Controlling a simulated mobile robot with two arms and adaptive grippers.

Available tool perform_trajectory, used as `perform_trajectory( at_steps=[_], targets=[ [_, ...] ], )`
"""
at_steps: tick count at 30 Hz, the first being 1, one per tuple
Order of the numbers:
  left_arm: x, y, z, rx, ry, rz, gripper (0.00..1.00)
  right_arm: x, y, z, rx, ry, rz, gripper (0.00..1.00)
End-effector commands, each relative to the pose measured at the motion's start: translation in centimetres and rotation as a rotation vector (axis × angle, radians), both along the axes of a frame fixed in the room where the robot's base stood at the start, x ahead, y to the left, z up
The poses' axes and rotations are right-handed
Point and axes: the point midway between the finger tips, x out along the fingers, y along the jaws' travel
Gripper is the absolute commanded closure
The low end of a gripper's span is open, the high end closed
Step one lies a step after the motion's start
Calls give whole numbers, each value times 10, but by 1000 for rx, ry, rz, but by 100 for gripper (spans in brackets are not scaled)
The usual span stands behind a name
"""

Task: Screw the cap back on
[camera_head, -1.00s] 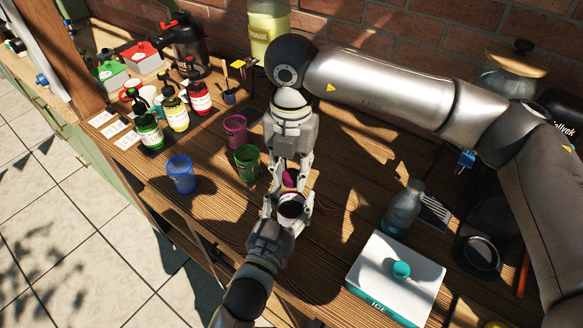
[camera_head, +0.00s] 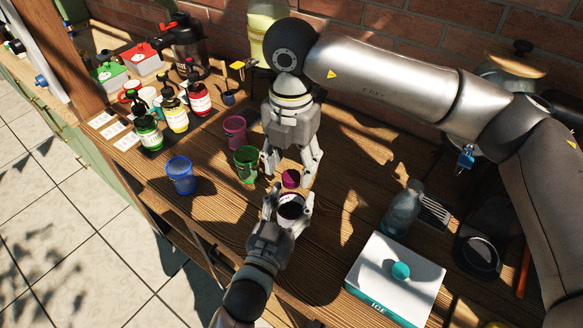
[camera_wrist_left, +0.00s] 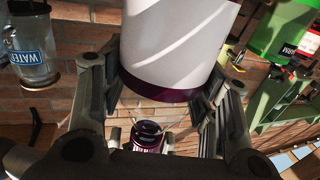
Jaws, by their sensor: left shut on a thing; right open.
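My left gripper (camera_head: 289,209) is shut on a white bottle (camera_wrist_left: 180,45) with a dark purple band. In the head view the fingers hide most of the bottle, and its dark round end faces up. A purple cap (camera_head: 291,178) shows just above the bottle in the head view. It appears as a small purple piece (camera_wrist_left: 147,135) in the left wrist view. I cannot tell whether cap and bottle touch. My right gripper (camera_head: 290,178) is open, coming from above, with its fingers apart on either side of the cap.
A green cup (camera_head: 246,164), a pink cup (camera_head: 235,130) and a blue cup (camera_head: 181,175) stand left of the grippers. Several pump bottles stand at the back left.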

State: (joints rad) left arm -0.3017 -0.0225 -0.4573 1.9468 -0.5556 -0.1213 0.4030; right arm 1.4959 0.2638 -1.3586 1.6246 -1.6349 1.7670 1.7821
Motion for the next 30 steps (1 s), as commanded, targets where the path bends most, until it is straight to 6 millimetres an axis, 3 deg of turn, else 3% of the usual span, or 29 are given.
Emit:
perform_trajectory(
  at_steps=[6, 12, 18, 26, 27, 30],
  targets=[
    [0, 0, 1, -1, -2, 0, 100, 1, 0, 50, 1, -5, -2, 47],
    [0, 0, 1, -1, -2, 0, 100, 1, 0, 83, 1, -4, -1, 47],
    [0, 0, 1, -1, -2, 0, 100, 0, 0, 97, 0, -1, -2, 47],
    [0, 0, 1, -1, -2, 0, 100, 0, 0, 98, 0, -1, -1, 47],
    [0, 0, 1, -1, -2, 0, 40, 0, 0, 98, 0, -1, -1, 47],
    [0, 0, 1, -1, -2, 0, 28, 0, 0, 98, 0, -1, -1, 47]
  ],
)
